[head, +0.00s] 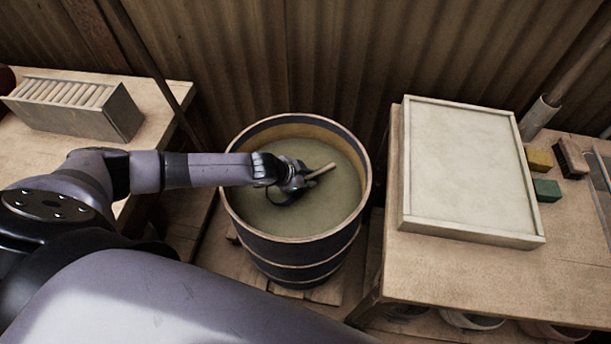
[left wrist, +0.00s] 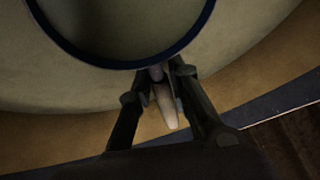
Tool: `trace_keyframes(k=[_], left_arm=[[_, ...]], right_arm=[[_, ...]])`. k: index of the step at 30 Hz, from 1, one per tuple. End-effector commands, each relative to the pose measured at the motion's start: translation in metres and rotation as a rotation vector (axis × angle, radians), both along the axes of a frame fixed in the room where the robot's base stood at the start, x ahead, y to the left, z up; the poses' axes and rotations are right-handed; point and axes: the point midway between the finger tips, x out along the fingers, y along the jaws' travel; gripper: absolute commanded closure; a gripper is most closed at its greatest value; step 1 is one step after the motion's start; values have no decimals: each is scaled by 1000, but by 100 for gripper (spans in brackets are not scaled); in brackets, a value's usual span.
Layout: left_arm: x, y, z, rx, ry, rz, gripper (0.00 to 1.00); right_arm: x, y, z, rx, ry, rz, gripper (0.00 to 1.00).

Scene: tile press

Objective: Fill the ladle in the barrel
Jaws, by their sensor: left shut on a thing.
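A dark barrel (head: 300,250) with pale hoops stands in the middle of the head view, holding a grey-green liquid (head: 325,205). My left gripper (head: 297,186) is inside the barrel's rim, low over the liquid. It is shut on the ladle's handle, whose wooden end (head: 322,171) sticks out to the right. In the left wrist view the fingers (left wrist: 162,88) close around the handle (left wrist: 166,106). The ladle's round dark rim (left wrist: 150,63) shows beyond them, with grey-green inside. I cannot tell whether that is liquid in the bowl. My right gripper is out of view.
On the right, a table (head: 480,270) bears a pale framed panel (head: 465,170), a yellow block (head: 539,160), a green block (head: 547,190) and a brush (head: 571,158). On the left, a bench (head: 165,90) carries a slotted box (head: 75,105). A corrugated wall (head: 330,60) stands close behind.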

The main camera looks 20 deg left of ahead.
Motion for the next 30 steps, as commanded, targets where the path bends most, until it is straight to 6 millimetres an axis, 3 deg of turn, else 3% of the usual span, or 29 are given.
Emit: trace_keyframes(k=[23, 30], left_arm=[[1, 0, 61, 0, -5, 0, 100], [2, 0, 78, 7, 5, 2, 100]], right_arm=[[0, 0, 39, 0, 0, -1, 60], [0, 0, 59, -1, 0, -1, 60]])
